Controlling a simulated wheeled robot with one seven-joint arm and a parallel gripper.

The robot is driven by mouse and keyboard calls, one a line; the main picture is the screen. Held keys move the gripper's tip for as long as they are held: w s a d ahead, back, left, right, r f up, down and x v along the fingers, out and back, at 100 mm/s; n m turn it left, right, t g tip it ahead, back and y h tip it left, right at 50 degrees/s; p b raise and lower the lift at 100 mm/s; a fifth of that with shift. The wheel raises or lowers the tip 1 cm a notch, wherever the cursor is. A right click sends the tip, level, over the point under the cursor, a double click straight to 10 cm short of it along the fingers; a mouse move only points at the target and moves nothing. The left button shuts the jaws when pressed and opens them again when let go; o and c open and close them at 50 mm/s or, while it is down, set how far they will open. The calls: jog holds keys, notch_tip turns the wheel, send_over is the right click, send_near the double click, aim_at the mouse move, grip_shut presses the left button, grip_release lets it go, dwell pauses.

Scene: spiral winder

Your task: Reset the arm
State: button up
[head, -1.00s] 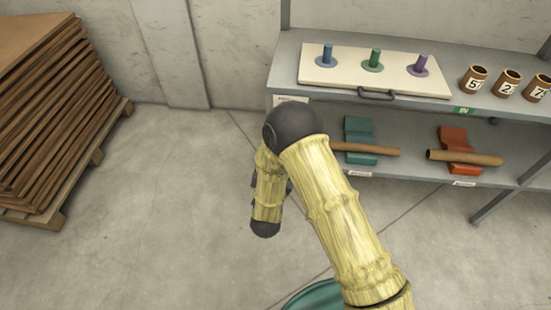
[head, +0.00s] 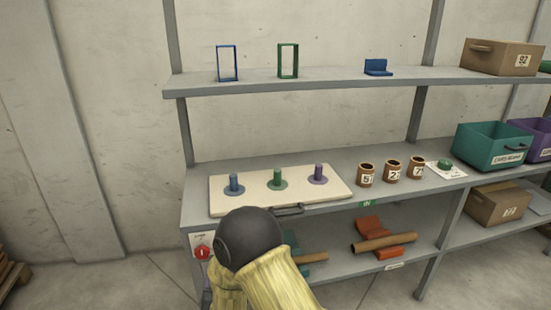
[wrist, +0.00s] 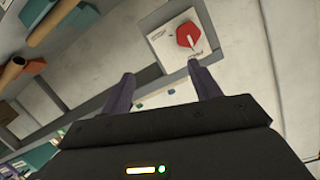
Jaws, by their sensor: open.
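My gripper (wrist: 160,92) shows in the wrist view with its two dark fingers spread apart and nothing between them. It points toward the shelf's end post, close to a white plate with a red knob (wrist: 188,35). The same red knob (head: 202,252) shows in the head view at the left end of the shelf. My arm, pale yellow with a dark round joint, rises at the bottom of the head view and is bent there. The gripper itself is hidden in the head view.
A cream board (head: 225,200) with blue, green and purple pegs lies on the middle shelf. Numbered brown cups (head: 392,171) stand beside it. Below are a red cradle (head: 371,230) and brown tubes. Bins (head: 490,147) stand at the right.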

jog(key=w+d+r+g, duration=0.1)
jog(key=d+r+g, duration=0.2)
jog(key=d, duration=0.4)
jog(key=s+d+r+g+h, duration=0.2)
jog(key=s+d+r+g, duration=0.15)
jog(key=s+d, duration=0.7)
jog(key=s+d+r+g+h, duration=0.25)
jog(key=s+d+g, duration=0.4)
jog(key=d, duration=0.65)
notch_tip(320, 180, up, 24)
jog(key=s+t+p, duration=0.1)
jog(key=p, duration=2.2)
jog(key=shift+s+n+y, duration=0.2)
jog(key=shift+n+y, duration=0.1)
jog(key=shift+y, duration=0.15)
jog(key=shift+f, duration=0.2)
jog(key=shift+c, duration=0.4)
